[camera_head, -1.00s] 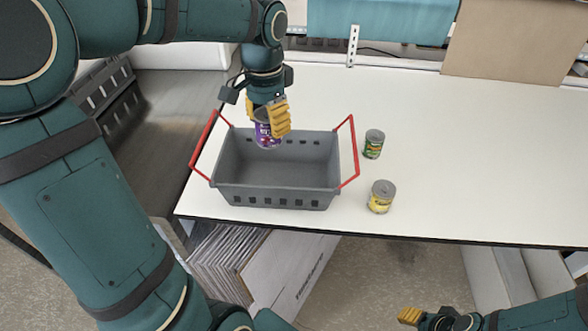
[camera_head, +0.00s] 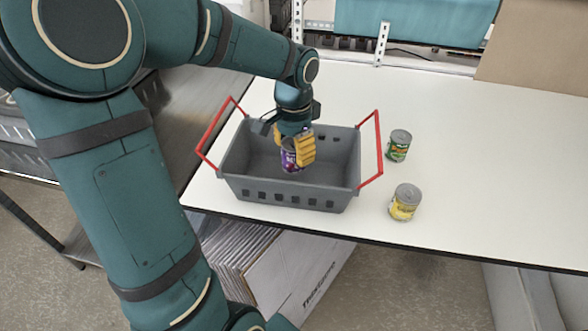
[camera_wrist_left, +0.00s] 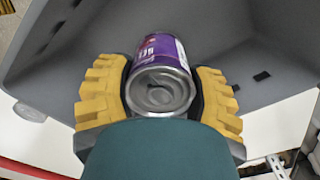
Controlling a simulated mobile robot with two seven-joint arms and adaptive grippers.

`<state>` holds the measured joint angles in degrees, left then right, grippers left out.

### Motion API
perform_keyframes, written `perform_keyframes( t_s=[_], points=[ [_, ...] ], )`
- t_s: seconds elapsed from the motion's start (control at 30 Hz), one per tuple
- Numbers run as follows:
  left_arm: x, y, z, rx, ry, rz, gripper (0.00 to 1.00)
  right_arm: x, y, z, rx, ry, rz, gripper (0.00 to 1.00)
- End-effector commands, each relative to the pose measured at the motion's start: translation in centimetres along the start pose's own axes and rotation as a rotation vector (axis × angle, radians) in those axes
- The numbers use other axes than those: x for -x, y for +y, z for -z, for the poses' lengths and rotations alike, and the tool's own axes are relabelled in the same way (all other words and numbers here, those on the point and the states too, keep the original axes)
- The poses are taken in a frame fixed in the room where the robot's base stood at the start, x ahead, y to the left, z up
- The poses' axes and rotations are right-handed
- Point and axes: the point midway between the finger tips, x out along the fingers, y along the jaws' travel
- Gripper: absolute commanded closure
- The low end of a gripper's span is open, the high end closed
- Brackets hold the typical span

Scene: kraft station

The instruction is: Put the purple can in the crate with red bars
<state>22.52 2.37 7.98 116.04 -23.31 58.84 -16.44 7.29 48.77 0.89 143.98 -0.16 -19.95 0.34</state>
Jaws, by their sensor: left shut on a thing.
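The purple can (camera_head: 291,158) is between the yellow fingers of my left gripper (camera_head: 296,150), which is shut on it. In the head view the can is inside the outline of the grey crate with red bars (camera_head: 290,196), near its middle. In the left wrist view the can (camera_wrist_left: 162,75) shows its silver end and purple side between both fingers (camera_wrist_left: 160,95), with the grey crate walls (camera_wrist_left: 255,55) around it. I cannot tell whether the can touches the crate floor. My right gripper is not in view.
A green can (camera_head: 398,147) and a yellow can (camera_head: 404,203) stand on the white table (camera_head: 480,180), just right of the crate. The table's front edge is close to the crate. The table's right side is clear.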

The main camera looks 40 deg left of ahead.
Motion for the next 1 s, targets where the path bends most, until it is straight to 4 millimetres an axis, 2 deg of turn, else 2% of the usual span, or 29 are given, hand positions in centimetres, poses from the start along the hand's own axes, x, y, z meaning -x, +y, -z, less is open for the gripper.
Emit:
perform_keyframes(
  t_s=[0.33,0.8,0.83,0.9,1.0],
  points=[
    [-4.7,0.0,0.0,0.0,-0.001,-0.001,0.85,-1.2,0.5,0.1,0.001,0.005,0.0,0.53],
    [-5.4,0.0,0.0,0.0,0.001,0.0,0.85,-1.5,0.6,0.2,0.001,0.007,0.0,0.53],
    [-5.4,0.0,0.0,0.0,0.0,0.0,0.3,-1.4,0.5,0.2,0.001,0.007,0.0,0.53],
    [-5.3,0.0,0.0,0.001,0.0,0.0,0.09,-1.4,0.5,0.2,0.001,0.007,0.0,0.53],
    [-5.3,0.0,0.0,0.001,0.0,0.0,0.09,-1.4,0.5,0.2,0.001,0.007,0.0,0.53]
  ],
)
